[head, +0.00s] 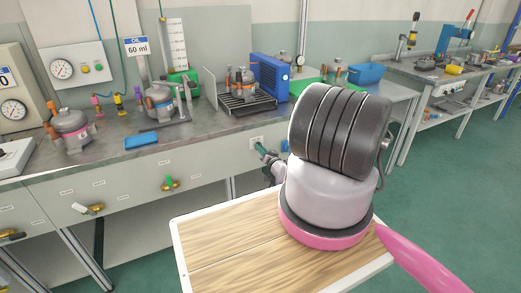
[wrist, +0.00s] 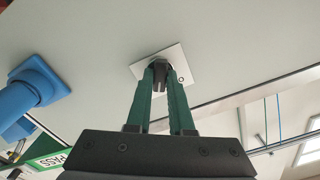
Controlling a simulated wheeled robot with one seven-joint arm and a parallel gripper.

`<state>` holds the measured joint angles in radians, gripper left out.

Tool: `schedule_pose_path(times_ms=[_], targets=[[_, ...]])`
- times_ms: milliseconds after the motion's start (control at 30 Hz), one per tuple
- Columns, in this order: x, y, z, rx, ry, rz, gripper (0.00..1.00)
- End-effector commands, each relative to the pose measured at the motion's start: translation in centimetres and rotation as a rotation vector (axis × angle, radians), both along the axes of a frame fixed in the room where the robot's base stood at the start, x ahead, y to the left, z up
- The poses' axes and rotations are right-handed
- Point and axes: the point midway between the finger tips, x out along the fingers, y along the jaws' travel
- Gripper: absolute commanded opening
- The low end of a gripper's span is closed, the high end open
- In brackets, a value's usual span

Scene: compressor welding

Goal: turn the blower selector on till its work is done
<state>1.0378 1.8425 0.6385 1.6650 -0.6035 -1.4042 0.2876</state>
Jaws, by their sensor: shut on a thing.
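The blower selector (wrist: 161,66) is a small dark knob on a square pale plate (wrist: 184,58), set in the bench's grey front panel. My gripper (wrist: 160,76) has its two green fingers shut on the knob, one on each side. In the head view my gripper (head: 261,149) reaches the front panel below the bench top, at the pale plate (head: 256,139). The knob is hidden there by the fingers, and its exact setting cannot be read. A blue louvred box (head: 270,77), perhaps the blower, stands on the bench beside a black rack (head: 240,103) with a compressor on it.
A blue fitting (wrist: 32,88) sticks out of the panel close to my gripper. Brass valves with a white handle (head: 88,209) and a green handle (head: 168,183) project further left. Several compressors stand on the bench (head: 115,158). Green floor (head: 450,190) is open at right.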

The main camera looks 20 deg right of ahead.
Motion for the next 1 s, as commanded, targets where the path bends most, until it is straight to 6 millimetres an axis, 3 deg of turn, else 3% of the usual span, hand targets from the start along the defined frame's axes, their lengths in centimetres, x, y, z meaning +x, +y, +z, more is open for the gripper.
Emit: schedule_pose_path(times_ms=[100, 133, 200, 567, 667, 1000], targets=[[-0.2, 0.0, -0.2, 0.001, 0.005, -0.001, 0.0], [-0.2, 0.0, -0.2, 0.001, 0.005, -0.001, 0.31], [-0.1, 0.0, -0.2, 0.0, 0.004, 0.0, 0.5], [-0.4, 0.0, -0.1, -0.001, 0.002, -0.001, 0.5], [-1.6, -0.1, -0.1, 0.0, 0.002, -0.001, 0.5], [-8.2, -0.4, -0.1, 0.002, 0.004, -0.002, 0.5]])
